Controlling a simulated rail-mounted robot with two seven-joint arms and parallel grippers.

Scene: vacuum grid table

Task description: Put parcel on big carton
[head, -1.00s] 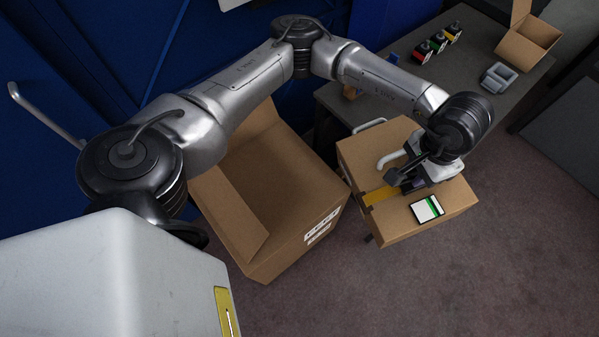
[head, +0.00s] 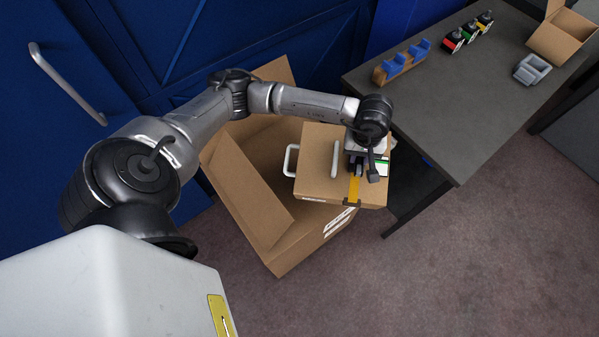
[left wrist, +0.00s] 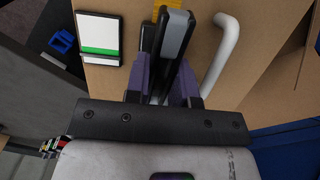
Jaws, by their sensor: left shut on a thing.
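The parcel (head: 315,181) is a closed brown box with white handles, yellow tape and a white-and-green label. The big carton (head: 298,252) stands on the floor with flaps raised. In the head view the parcel overlaps its right part; whether they touch I cannot tell. My right gripper is out of view.
Blue cabinets (head: 110,90) line the back left. The floor at the front right is clear.

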